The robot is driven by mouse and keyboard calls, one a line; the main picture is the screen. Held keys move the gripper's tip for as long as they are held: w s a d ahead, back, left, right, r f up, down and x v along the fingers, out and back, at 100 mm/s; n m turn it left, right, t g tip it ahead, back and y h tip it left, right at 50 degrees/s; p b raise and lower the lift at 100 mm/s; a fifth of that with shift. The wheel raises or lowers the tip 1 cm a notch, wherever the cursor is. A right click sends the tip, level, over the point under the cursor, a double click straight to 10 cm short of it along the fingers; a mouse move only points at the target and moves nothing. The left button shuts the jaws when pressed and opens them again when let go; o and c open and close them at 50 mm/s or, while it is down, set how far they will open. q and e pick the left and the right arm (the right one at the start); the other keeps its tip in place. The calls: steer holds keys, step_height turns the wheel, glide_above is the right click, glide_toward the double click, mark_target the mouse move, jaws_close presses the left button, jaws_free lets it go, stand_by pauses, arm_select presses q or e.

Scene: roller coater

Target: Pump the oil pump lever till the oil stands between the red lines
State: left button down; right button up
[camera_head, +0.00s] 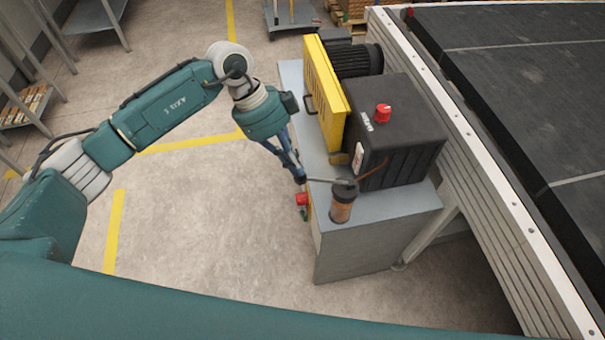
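The oil pump (342,206) is a small cylinder with a dark cap and an amber, see-through body, standing at the near corner of a grey cabinet top. Its lever (325,182) is a thin rod reaching left from the cap, with its outer end at my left gripper (299,178). The gripper's fingers point down and appear close together at the lever's end; I cannot tell whether they are closed on it. The red lines and oil level are too small to make out. My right gripper is not in view.
A black machine housing (405,130) with a red knob (383,112) and a yellow guard (325,90) stand behind the pump on the cabinet (365,245). A red button (301,199) is on the cabinet's left side. A conveyor (530,70) runs along the right. The floor at left is clear.

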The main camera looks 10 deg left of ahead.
arm_select(q)
steer(key=shift+f+b, duration=1)
steer(key=shift+f, duration=1.2)
steer(key=a, duration=0.2)
steer(key=a+r+p, duration=0.1)
steer(key=shift+w, duration=0.3)
steer(key=v, duration=1.2)
